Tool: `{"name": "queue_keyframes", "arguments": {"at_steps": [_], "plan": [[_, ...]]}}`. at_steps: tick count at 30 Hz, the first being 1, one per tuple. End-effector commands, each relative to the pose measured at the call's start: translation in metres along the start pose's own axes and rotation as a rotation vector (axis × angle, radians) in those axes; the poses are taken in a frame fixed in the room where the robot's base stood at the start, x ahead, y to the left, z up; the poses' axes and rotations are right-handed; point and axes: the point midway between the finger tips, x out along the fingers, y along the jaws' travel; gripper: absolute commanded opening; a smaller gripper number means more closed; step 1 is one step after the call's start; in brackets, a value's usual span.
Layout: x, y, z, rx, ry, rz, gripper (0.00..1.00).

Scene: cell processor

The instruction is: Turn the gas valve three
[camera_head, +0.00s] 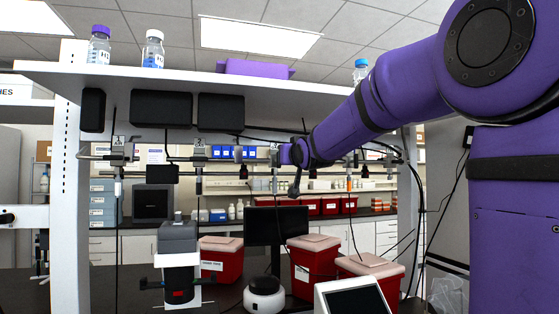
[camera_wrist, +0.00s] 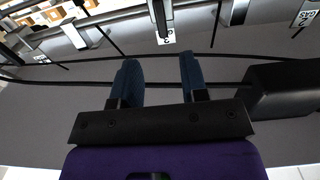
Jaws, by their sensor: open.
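A row of gas valves hangs on a metal rail below the shelf. In the head view one valve (camera_head: 118,152) is at the left, another (camera_head: 198,153) right of it, and more continue behind my arm. My gripper (camera_wrist: 160,75) is open and empty, its two dark blue fingers apart. In the wrist view a white valve label (camera_wrist: 166,37) lies just beyond the fingers, with a dark bar above it. Another label (camera_wrist: 306,14) is at the right edge. I cannot read for certain which valve is number three.
The white shelf (camera_head: 240,84) runs above the rail. Black boxes (camera_head: 221,111) hang under it, and one black box (camera_wrist: 284,88) is close right of the fingers in the wrist view. Black cables cross near the fingers. Red bins (camera_head: 223,262) and a grey device (camera_head: 178,240) stand below.

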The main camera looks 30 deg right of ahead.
Motion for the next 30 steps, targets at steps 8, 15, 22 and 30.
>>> {"name": "queue_keyframes", "arguments": {"at_steps": [8,15,22,30], "plan": [[0.035,0.001,0.001,0.001,-0.001,0.000,0.40],[0.074,0.000,0.001,0.002,0.000,0.000,0.40],[0.099,0.000,0.001,0.002,0.000,0.000,0.40],[0.106,0.001,0.001,0.000,0.000,0.000,0.40]]}}
